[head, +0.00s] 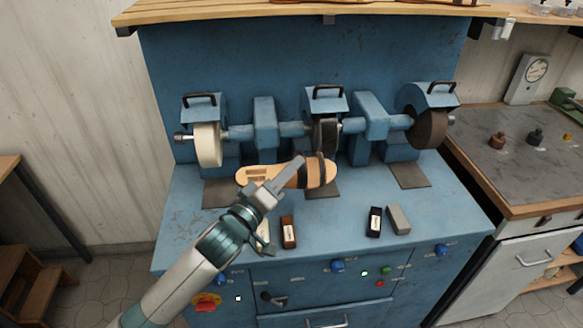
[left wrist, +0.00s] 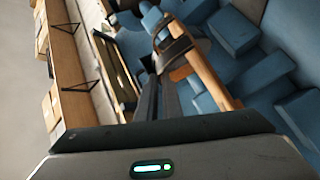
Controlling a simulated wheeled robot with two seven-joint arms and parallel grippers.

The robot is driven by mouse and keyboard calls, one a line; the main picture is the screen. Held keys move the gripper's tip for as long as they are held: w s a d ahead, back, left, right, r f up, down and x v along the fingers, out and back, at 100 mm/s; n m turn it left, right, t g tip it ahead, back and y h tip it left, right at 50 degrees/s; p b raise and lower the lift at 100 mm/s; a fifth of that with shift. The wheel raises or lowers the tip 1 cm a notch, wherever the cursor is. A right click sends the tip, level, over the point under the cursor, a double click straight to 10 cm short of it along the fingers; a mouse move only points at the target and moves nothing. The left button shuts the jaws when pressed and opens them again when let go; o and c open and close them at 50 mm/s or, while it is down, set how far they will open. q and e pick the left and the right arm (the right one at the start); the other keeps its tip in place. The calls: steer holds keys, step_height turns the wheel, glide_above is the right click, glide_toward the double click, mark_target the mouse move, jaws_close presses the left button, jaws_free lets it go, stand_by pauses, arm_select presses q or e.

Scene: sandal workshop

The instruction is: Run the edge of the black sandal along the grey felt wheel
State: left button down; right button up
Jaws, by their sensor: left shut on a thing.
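The sandal (head: 255,174) has a tan footbed and dark straps. It is held roughly level above the bench, in front of the machine's wheels. My left gripper (head: 298,163) is shut on it, its fingers lying across the middle of the sandal. In the left wrist view the sandal (left wrist: 211,77) shows edge-on beyond the fingers (left wrist: 168,60). The machine carries a cream wheel (head: 208,146) at left, a dark wheel (head: 325,133) in the middle and a brown wheel (head: 428,129) at right. The sandal's right end overlaps the middle wheel's lower part; I cannot tell whether they touch. My right gripper is out of view.
The blue bench (head: 345,221) has dark pads under the wheels. A brown block (head: 288,232), a black block (head: 374,222) and a grey block (head: 398,220) lie near its front. Hooded housings surround the wheels. A side counter (head: 520,165) stands at right.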

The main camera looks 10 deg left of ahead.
arm_select(q)
steer(key=shift+w+a+r, duration=0.15)
steer(key=shift+w+r, duration=0.05)
steer(key=shift+w, duration=0.25)
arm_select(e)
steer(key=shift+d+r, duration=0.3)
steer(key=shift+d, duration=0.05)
arm_select(q)
steer(key=shift+w+a+p, duration=0.1)
steer(key=shift+w+p, duration=0.15)
steer(key=shift+p, duration=0.1)
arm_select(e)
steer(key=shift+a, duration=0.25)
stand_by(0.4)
arm_select(q)
steer(key=shift+w+r, duration=0.1)
steer(key=shift+w, duration=0.05)
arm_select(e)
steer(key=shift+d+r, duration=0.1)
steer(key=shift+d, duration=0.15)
arm_select(q)
steer(key=shift+d, duration=0.3)
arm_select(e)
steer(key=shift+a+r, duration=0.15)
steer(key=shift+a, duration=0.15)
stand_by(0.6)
arm_select(q)
steer(key=shift+d, duration=0.4)
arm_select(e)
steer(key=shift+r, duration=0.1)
